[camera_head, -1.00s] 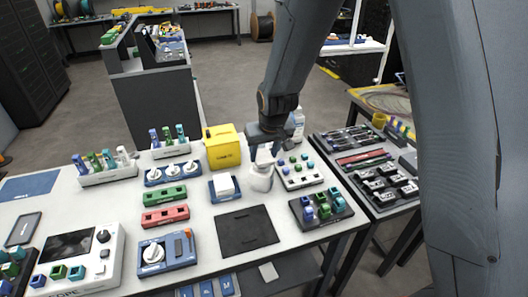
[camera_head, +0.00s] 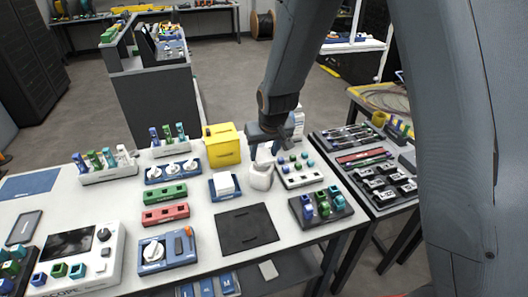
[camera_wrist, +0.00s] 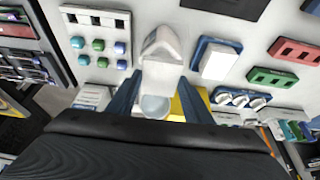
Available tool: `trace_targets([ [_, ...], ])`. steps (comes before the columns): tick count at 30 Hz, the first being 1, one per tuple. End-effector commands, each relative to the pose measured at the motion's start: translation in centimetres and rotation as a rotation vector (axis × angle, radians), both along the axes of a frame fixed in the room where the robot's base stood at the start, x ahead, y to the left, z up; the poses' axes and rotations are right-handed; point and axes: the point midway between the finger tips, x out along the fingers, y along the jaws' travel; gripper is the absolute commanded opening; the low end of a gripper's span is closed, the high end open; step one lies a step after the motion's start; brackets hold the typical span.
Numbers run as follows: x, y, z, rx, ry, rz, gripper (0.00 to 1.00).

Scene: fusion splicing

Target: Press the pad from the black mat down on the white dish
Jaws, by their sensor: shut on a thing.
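My gripper (camera_head: 264,152) is shut on a white piece, the pad, though its outline is hard to tell from the white behind it. In the wrist view the pad (camera_wrist: 160,80) shows pale between the blue fingers. Below my gripper in the head view stands a white rounded vessel, the white dish (camera_head: 261,178), which also shows in the wrist view (camera_wrist: 162,42). The pad is right above or against it; I cannot tell whether they touch. The black mat (camera_head: 247,230) lies in front on the table with no pad visible on it.
A blue tray with a white block (camera_head: 223,184) stands left of the dish, and a yellow box (camera_head: 222,146) behind it. A white board with coloured pegs (camera_head: 300,171) is to the right. A white bottle (camera_head: 299,120) stands behind.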

Motion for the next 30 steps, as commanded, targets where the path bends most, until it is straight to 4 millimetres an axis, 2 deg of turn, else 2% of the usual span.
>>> trace_targets([
  [30,0.0,0.0,-1.2,0.000,0.001,0.000,0.35],
])
